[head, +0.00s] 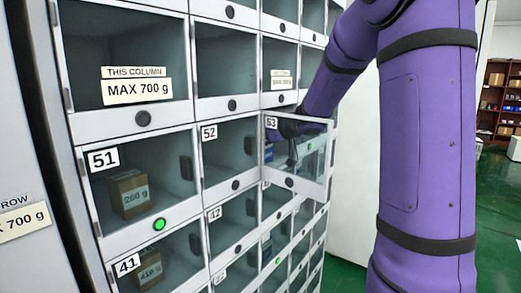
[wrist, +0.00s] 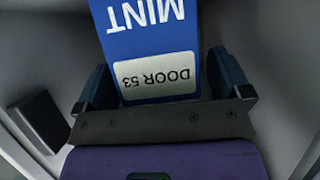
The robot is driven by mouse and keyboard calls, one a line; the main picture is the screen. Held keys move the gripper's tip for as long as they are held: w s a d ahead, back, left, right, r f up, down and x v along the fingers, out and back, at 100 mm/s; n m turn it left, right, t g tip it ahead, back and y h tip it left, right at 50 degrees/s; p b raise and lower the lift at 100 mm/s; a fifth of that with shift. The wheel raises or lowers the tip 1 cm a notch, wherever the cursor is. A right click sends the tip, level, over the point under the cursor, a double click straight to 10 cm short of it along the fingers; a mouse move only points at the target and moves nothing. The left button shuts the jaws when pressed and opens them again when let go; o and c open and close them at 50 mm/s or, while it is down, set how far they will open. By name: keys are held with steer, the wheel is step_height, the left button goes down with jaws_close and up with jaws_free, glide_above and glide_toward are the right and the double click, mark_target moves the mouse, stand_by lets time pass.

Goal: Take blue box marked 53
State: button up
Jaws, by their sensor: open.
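In the wrist view the blue box (wrist: 150,38) reads "MINT" and carries a white label "DOOR 53", both upside down. My gripper (wrist: 165,76) is open, with one dark finger on each side of the box's near end. I cannot tell whether the fingers touch it. In the head view the glass door marked 53 (head: 311,160) stands open, swung out from the cabinet. My purple arm reaches in behind it, and my gripper (head: 291,135) shows dimly through the glass. The box is not clear there.
Compartment walls lie close around my gripper, with a dark block (wrist: 40,120) on the left wall. Door 51 (head: 135,190) is shut on a brown box (head: 129,193) marked 260 g, its light green. Door 52 (head: 229,150) is shut. A shelf (head: 497,100) stands far right.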

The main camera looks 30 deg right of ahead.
steer(key=shift+w+f, duration=0.15)
steer(key=shift+w, duration=0.1)
steer(key=shift+a, duration=0.1)
steer(key=c, duration=1.1)
steer(key=shift+r, duration=0.2)
steer(key=shift+r, duration=0.25)
steer(key=s+d, duration=0.3)
steer(key=s, duration=0.1)
steer(key=s+d, duration=0.4)
steer(key=s, duration=0.1)
steer(key=s+d, duration=0.3)
steer(key=s, duration=0.2)
steer(key=shift+s+d+r, duration=0.25)
steer(key=shift+d+r, duration=0.1)
steer(key=shift+d, duration=0.05)
steer(key=shift+s+d, duration=0.1)
steer(key=s+d, duration=0.1)
steer(key=s, duration=0.4)
steer(key=s+d, duration=0.2)
steer(key=s, duration=0.3)
steer(key=s+d, duration=0.2)
steer(key=s, duration=0.3)
steer(key=shift+s+d, duration=0.1)
steer(key=shift+d, duration=0.1)
